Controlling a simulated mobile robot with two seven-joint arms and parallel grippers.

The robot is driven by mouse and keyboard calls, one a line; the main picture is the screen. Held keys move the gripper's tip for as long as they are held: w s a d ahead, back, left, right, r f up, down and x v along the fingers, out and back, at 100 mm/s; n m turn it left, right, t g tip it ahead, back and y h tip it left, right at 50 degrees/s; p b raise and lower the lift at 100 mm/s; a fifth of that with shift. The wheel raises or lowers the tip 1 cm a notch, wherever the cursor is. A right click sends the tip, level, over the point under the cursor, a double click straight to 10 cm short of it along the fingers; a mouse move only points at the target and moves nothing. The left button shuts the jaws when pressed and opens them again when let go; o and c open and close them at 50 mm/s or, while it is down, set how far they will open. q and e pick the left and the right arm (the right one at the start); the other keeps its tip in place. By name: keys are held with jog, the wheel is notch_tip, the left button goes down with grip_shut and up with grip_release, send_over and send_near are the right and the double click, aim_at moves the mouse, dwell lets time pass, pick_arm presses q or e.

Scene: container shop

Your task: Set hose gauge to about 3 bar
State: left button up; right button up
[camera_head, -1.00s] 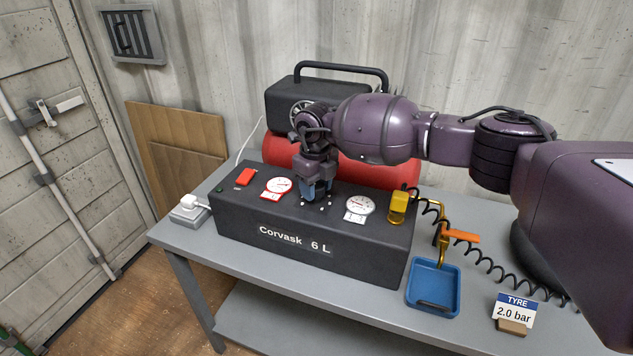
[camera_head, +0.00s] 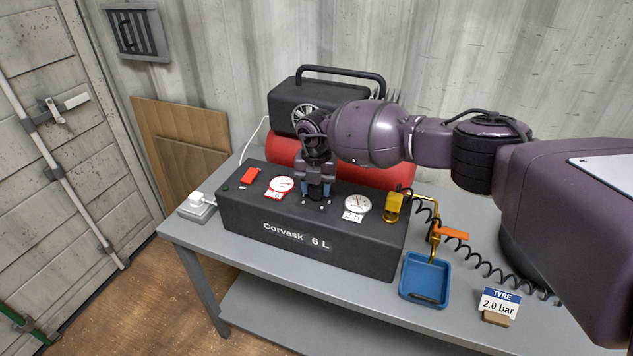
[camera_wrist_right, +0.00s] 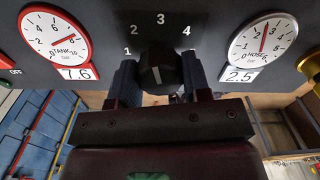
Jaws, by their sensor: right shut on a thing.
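The black pressure knob (camera_wrist_right: 157,70) sits between the two fingers of my right gripper (camera_wrist_right: 160,84), which is shut on it. A short pale mark shows on the knob, with the numbers 1 to 4 arched beyond it; I cannot tell exactly which it points to. The round white hose gauge (camera_wrist_right: 263,40) is at the right of the wrist view; its needle points nearly straight up and its label reads 2.5. In the head view, my right gripper (camera_head: 317,200) is on the panel's top, left of the hose gauge (camera_head: 357,203). My left gripper is out of view.
The black compressor box (camera_head: 260,233) stands on the grey table (camera_head: 210,236). Left of the knob is the tank gauge (camera_wrist_right: 56,34), labelled 7.6, and a red switch (camera_head: 250,175). To the right are a yellow fitting (camera_head: 393,207), blue tray (camera_head: 413,296) and "TYRE 2.0 bar" sign (camera_head: 500,304).

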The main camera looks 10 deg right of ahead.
jog(key=shift+m+p, duration=0.45)
jog(key=shift+m, duration=0.65)
jog(key=o, duration=0.9)
jog(key=shift+o, duration=0.2)
notch_tip(320, 180, up, 11)
jog(key=shift+b, duration=0.45)
